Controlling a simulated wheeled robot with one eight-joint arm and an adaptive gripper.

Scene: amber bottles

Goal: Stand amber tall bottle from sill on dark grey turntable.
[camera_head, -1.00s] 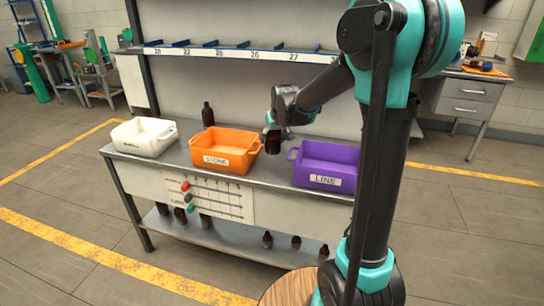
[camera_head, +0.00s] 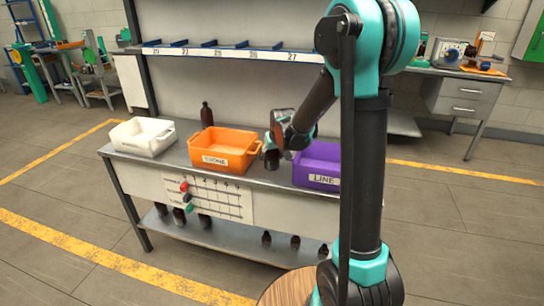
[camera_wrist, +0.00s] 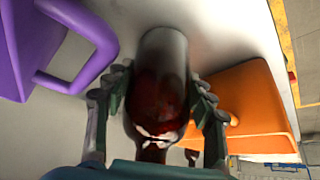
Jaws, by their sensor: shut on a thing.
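My gripper (camera_wrist: 157,112) is shut on an amber bottle (camera_wrist: 160,88), which lies between both fingers in the wrist view. In the head view my gripper (camera_head: 272,152) is above the bench, between the orange bin and the purple bin. The held bottle is mostly hidden there by my gripper, so its tilt is hard to tell. Another dark amber bottle (camera_head: 207,116) stands upright on the bench behind the white and orange bins. I cannot make out a dark grey turntable in either view.
On the bench (camera_head: 262,182) stand a white bin (camera_head: 143,138), an orange bin (camera_head: 222,150) and a purple bin (camera_head: 316,166). Several dark bottles stand on the lower shelf (camera_head: 235,234). A numbered shelf rail (camera_head: 228,54) runs above the bench.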

